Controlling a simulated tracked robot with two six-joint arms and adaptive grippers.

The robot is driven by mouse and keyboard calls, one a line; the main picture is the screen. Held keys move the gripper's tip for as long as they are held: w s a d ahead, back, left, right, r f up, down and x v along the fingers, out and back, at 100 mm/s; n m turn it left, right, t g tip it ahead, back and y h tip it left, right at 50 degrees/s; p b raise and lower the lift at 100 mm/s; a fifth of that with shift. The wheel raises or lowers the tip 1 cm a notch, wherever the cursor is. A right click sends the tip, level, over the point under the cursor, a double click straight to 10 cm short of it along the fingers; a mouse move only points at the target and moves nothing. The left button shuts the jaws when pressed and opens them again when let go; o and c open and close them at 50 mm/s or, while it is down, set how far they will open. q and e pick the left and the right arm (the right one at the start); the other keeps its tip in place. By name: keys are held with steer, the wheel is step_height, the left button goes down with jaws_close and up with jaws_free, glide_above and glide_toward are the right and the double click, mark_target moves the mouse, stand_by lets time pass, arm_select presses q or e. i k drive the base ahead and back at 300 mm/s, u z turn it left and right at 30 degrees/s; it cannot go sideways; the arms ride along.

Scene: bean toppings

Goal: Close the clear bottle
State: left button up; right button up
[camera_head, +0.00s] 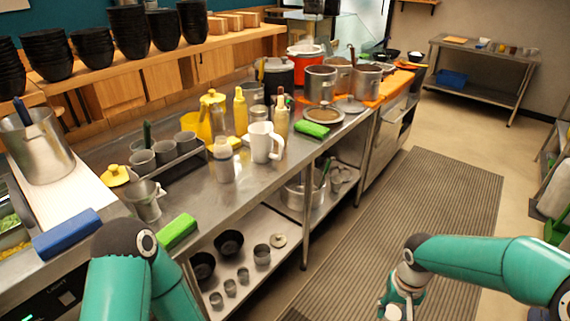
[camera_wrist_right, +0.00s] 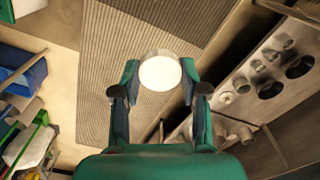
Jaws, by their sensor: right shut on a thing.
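A clear bottle (camera_head: 224,164) stands upright on the steel counter, left of a white jug (camera_head: 263,143). Its top looks pale; I cannot tell whether a lid is on it. My right gripper (camera_wrist_right: 160,88) is shut on a round white lid-like thing (camera_wrist_right: 160,72), held between its fingertips. In the head view my right arm reaches in at the lower right, over the floor and well away from the bottle. My left arm shows at the lower left, but its gripper is hidden.
A green sponge (camera_head: 312,130) lies right of the jug, and another green block (camera_head: 177,231) lies at the counter's front edge. A yellow squeeze bottle (camera_head: 240,111) stands behind the clear bottle. Bowls and cups sit on the lower shelf (camera_head: 288,258). A striped mat (camera_head: 420,210) covers open floor.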

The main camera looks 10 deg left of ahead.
mark_target(223, 154)
steer(key=u, duration=0.1)
steer(key=i, duration=1)
steer(key=z, duration=0.05)
